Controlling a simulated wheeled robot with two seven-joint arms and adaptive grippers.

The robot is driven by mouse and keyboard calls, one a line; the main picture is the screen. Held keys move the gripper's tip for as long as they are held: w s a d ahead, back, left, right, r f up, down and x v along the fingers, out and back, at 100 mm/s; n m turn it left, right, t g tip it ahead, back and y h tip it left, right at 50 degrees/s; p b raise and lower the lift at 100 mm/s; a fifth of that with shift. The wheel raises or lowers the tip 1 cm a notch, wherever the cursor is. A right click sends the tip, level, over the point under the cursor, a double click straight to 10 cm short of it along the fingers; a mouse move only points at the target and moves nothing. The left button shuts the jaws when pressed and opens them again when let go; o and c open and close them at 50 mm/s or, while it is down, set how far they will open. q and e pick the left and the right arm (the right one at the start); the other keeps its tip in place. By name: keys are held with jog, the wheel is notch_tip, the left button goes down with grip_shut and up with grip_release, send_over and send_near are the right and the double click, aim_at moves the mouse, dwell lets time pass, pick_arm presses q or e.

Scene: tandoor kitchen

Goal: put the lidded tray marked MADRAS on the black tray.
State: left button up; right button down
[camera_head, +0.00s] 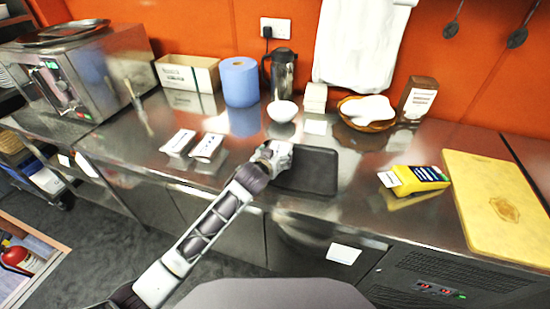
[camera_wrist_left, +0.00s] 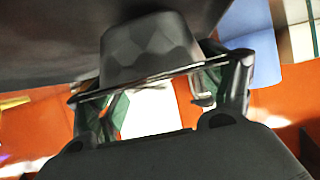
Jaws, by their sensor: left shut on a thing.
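The black tray (camera_head: 312,172) lies flat on the steel counter in the head view. My left gripper (camera_head: 276,158) is at its left rear edge, overlapping its near-left part in the picture. In the left wrist view the left gripper (camera_wrist_left: 160,85) is shut on a grey, tapered container (camera_wrist_left: 150,45) with a thin rim; no marking on it can be read there. Two white-topped lidded trays with dark lettering, a left one (camera_head: 178,141) and a right one (camera_head: 207,147), stand left of my gripper. Their words are too small to read. My right gripper is out of view.
A white bowl (camera_head: 282,111) and a blue paper roll (camera_head: 239,82) stand behind my gripper. A yellow packet (camera_head: 420,179) and a yellow cutting board (camera_head: 497,197) lie to the right. The counter between the black tray and the packet is clear.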

pick_arm(q)
jog(key=shift+f, duration=0.5)
jog(key=o, duration=1)
jog(key=shift+o, duration=1.2)
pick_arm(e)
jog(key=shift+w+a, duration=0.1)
